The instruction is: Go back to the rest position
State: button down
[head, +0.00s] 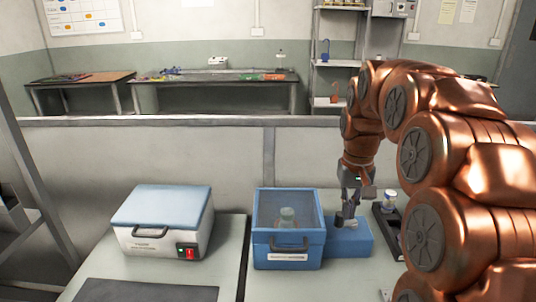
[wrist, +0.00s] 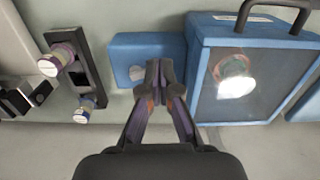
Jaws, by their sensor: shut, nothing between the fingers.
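My gripper (head: 346,218) hangs from the copper arm at the right of the head view, pointing down, just right of the blue box with the clear lid. In the wrist view my gripper (wrist: 160,66) has its fingertips together with nothing between them. It is above or close to a low blue block (head: 352,238), which also shows in the wrist view (wrist: 128,50); the exact gap cannot be told.
The blue clear-lidded box (head: 288,263) holds a jar (head: 287,215). A dark rack (wrist: 67,85) with capped jars (wrist: 54,61) stands beyond the block. A white device with a blue lid (head: 160,240) stands left. The dark mat (head: 145,291) is bare.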

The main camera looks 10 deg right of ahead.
jog(key=s+a+n+p, duration=0.1)
jog(key=s+a, duration=0.3)
jog(key=s, duration=0.5)
jog(key=s+a+f+g+p, duration=0.1)
jog(key=s+a+p, duration=0.2)
jog(key=s, duration=0.6)
jog(key=s+a+f+n+p, duration=0.1)
jog(key=s+a+p, duration=0.1)
jog(key=s+a, duration=0.4)
jog(key=s, duration=0.3)
jog(key=shift+s+a+n+g, duration=0.25)
jog(key=shift+n+g, duration=0.05)
jog(key=c, duration=1.9)
grip_release()
jog(key=shift+f, duration=0.1)
